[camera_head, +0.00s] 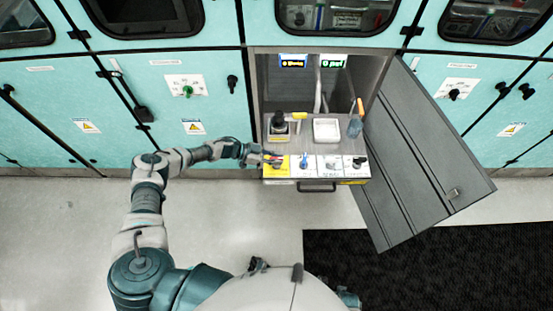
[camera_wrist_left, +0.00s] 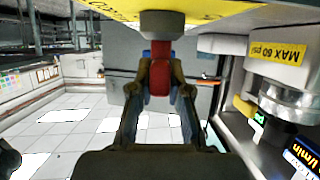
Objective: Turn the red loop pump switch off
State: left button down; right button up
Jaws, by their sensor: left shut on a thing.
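The red loop pump switch (camera_wrist_left: 160,72) hangs from a grey mount under a yellow plate in the left wrist view. My left gripper (camera_wrist_left: 160,92) has a finger on each side of the red handle and is shut on it. In the head view my left gripper (camera_head: 262,156) reaches the left end of the control panel, at the yellow plate (camera_head: 274,171). There the fingers largely hide the red switch. The angle of the switch is hard to read. My right gripper is not in view.
A blue switch (camera_head: 304,160) and a black switch (camera_head: 359,162) stand further right on the panel. A white tray (camera_head: 326,130) and a clear bottle (camera_head: 355,126) sit behind them. An open grey door (camera_head: 425,155) stands at the right. A black mat (camera_head: 440,265) covers the floor.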

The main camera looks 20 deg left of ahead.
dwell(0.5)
pick_arm(q)
jog(key=c, duration=1.1)
grip_release()
jog(key=v, duration=1.2)
jog(key=shift+w+a+f, duration=0.1)
jog(key=shift+f, duration=0.1)
